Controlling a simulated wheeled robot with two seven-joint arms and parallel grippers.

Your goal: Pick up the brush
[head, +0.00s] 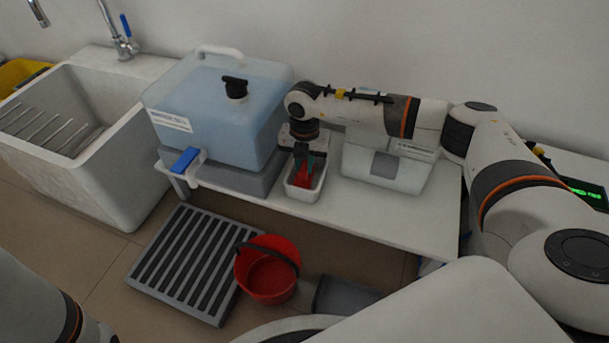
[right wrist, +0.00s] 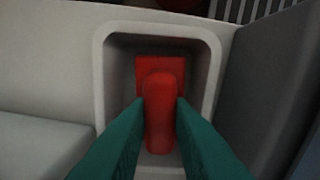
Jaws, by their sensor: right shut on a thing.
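The brush is red, with a rounded handle and a wider block at its far end. In the right wrist view the brush (right wrist: 160,100) lies inside a small white tray (right wrist: 102,70). In the head view the brush (head: 304,181) and the tray (head: 301,195) are on the white bench beside the blue water tank. My right gripper (head: 305,165) reaches down into the tray. Its teal fingers (right wrist: 160,112) are shut on the brush handle, one on each side. The brush's underside is hidden. My left gripper is out of view.
The blue water tank (head: 215,115) with a tap stands close left of the tray. A translucent box (head: 400,172) is on its right. A white sink (head: 110,150) is at the left. A red bucket (head: 268,285) and grey grate (head: 180,262) are on the floor.

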